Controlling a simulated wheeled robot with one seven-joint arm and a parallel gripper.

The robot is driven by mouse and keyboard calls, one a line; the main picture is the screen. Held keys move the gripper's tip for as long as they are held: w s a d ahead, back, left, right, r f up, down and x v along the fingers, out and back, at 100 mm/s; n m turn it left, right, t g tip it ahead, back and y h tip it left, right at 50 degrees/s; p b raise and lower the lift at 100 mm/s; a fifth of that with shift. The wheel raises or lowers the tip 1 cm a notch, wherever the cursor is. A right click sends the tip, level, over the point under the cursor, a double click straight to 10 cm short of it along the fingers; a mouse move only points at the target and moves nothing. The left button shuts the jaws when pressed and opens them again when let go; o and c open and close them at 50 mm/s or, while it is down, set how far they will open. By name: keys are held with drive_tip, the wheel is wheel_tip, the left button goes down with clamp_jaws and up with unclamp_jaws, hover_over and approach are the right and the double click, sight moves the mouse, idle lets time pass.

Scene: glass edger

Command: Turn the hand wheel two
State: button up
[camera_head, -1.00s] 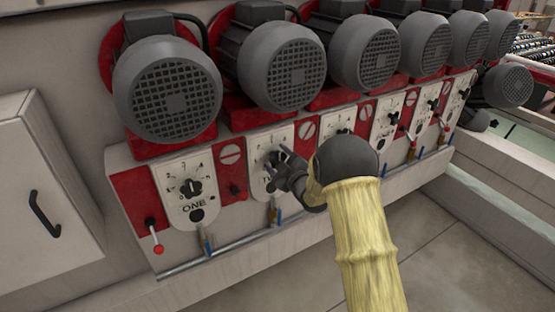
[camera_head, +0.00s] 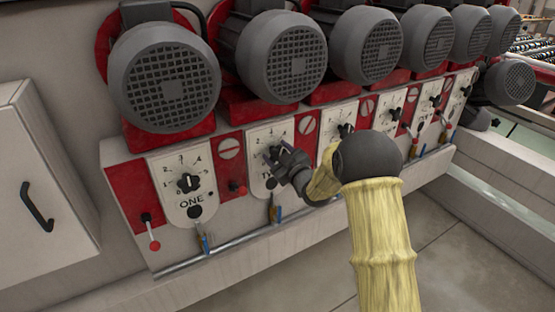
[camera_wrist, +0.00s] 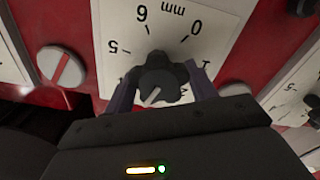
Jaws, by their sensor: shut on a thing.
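Hand wheel two is a small dark lobed knob (camera_wrist: 158,82) with a pale pointer line. It sits on a white dial plate (camera_wrist: 180,22) marked with numbers and "mm" in the wrist view. In the head view the same plate (camera_head: 268,133) is second from the left, its lower label partly hidden by my gripper. My gripper (camera_head: 272,158) is at the knob, one finger on each side of it, shut on it. The fingers also show on both sides of the knob in the wrist view.
Dial plate ONE (camera_head: 188,185) with its own black knob is to the left. Grey motors (camera_head: 283,58) overhang the row of dials. A red-tipped lever (camera_head: 153,235) and blue-handled valves (camera_head: 205,240) sit along the lower edge. A white cabinet (camera_head: 35,180) stands at far left.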

drive_tip(key=m+b, duration=0.2)
drive_tip(key=m, duration=0.4)
drive_tip(key=shift+d+b, duration=0.15)
drive_tip(key=shift+b, duration=0.2)
drive_tip(key=o, duration=1)
drive_tip(key=b+v, duration=0.3)
drive_tip(key=v, duration=1.4)
drive_tip(key=shift+d+b, duration=0.2)
drive_tip(key=shift+b, duration=0.1)
drive_tip(key=shift+s, duration=0.1)
